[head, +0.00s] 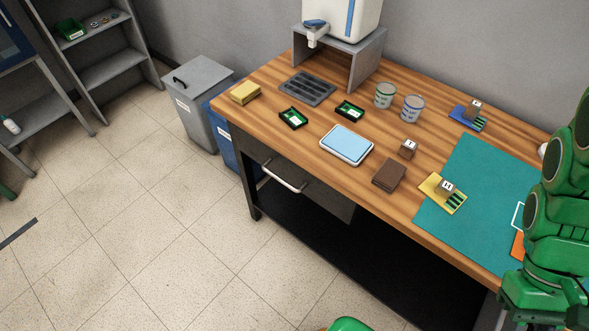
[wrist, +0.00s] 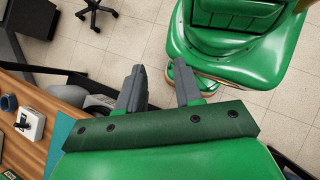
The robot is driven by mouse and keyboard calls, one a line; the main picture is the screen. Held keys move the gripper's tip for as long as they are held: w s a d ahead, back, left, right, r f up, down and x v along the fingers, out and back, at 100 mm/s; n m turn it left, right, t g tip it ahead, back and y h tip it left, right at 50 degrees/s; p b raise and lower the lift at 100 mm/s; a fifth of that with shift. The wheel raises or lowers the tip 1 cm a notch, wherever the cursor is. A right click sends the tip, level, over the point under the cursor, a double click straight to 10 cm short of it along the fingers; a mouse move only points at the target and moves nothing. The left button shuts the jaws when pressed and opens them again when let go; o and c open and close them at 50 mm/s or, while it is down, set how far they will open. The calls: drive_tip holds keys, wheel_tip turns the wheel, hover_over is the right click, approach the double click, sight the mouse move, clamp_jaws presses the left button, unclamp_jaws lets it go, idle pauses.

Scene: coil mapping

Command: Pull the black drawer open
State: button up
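The black drawer (head: 325,196) is set under the wooden table top, at the table's front left. It looks shut, with its front in line under the table edge. A pale bar handle (head: 283,180) runs across its front. My gripper (wrist: 160,80) shows in the wrist view with its two grey fingers apart and nothing between them. It points over the tiled floor and my green base. The drawer is not in the wrist view. In the head view my green arm is at the far right, well away from the drawer, and the gripper's fingers do not show.
The wooden table (head: 290,140) carries a blue-topped tray (head: 347,145), a brown block (head: 389,174), tins and a teal mat (head: 470,200). Grey (head: 198,105) and blue bins (head: 228,135) stand beyond the table's left end. The floor (head: 170,220) before the drawer is clear.

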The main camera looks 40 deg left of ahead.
drive_tip(key=w+a+n+t+h, duration=0.3)
drive_tip(key=w+n+h, duration=0.2)
drive_tip(key=w+n, duration=0.3)
drive_tip(key=w+a+n+t+h, duration=0.35)
drive_tip(key=w+n, duration=0.25)
drive_tip(key=w, duration=0.4)
drive_tip(key=w+a+n+t+h, duration=0.2)
drive_tip(key=w+a+n+t, duration=0.4)
drive_tip(key=a+n, duration=0.25)
drive_tip(key=n+t+y, duration=1.3)
drive_tip(key=n, duration=1.1)
hover_over(285, 182)
drive_tip(key=d, duration=0.4)
wheel_tip(285, 182, down, 15)
drive_tip(key=s+a+f+n+g+y, duration=0.1)
drive_tip(key=s+a+f+g, duration=0.1)
drive_tip(key=s+f, duration=0.35)
drive_tip(key=s+a+f+n+g+y, duration=0.1)
drive_tip(key=s+a+f, duration=0.1)
drive_tip(key=f, duration=0.7)
drive_tip(key=shift+w+f, duration=0.35)
drive_tip(key=shift+w, duration=0.9)
drive_tip(key=shift+w+f, duration=0.35)
drive_tip(key=shift+w, duration=0.95)
drive_tip(key=shift+w+f, duration=0.35)
drive_tip(key=shift+w, duration=0.9)
